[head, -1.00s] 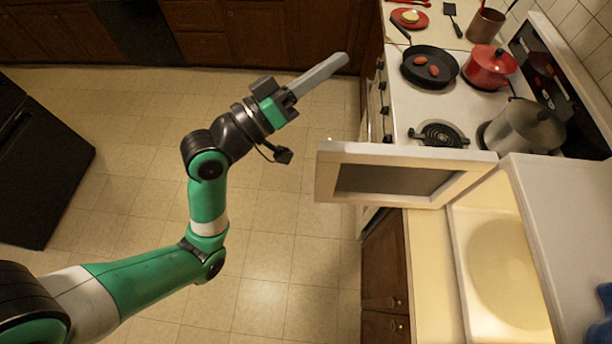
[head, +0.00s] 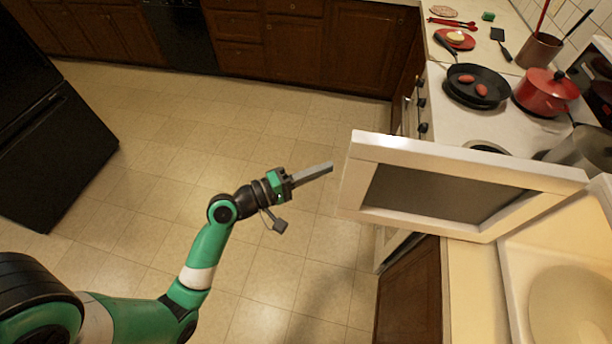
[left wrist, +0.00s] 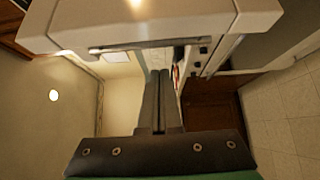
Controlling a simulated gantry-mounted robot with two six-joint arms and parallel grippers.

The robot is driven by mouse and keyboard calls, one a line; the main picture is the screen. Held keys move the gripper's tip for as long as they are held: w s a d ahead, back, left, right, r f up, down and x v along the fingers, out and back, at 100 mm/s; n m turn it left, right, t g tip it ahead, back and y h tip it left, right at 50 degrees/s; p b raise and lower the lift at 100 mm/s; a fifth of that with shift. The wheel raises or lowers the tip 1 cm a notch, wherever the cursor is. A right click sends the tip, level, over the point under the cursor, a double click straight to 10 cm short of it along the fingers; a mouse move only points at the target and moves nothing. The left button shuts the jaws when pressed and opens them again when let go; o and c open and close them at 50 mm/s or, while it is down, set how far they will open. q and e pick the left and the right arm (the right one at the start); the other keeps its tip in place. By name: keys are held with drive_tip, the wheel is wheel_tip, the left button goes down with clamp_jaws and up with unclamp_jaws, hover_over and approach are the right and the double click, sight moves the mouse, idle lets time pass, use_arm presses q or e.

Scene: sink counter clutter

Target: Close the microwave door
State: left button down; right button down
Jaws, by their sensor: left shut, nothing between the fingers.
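The microwave door (head: 370,145) is white with a dark window and stands wide open, reaching left from the microwave past the counter's front edge. The microwave's inside with its round turntable (head: 575,305) shows at the lower right. My left gripper (head: 331,167) is shut and empty, just left of the door's free edge, apparently with a small gap. In the left wrist view my shut fingers (left wrist: 160,76) point toward the white door (left wrist: 150,22), which crosses the top of the picture. My right gripper is not in view.
The stove (head: 450,125) behind the door holds a black pan (head: 476,86) with red items, a red pot (head: 546,94) and a large steel pot (head: 580,150). A dark lower cabinet (head: 408,298) is below the door. The tiled floor (head: 170,130) is clear.

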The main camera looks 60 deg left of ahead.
use_arm(q)
drive_tip(key=d, duration=0.1)
drive_tip(key=w+d, duration=0.1)
drive_tip(key=d, duration=0.1)
drive_tip(key=shift+d+p, duration=0.15)
drive_tip(key=shift+p, duration=0.15)
idle(0.3)
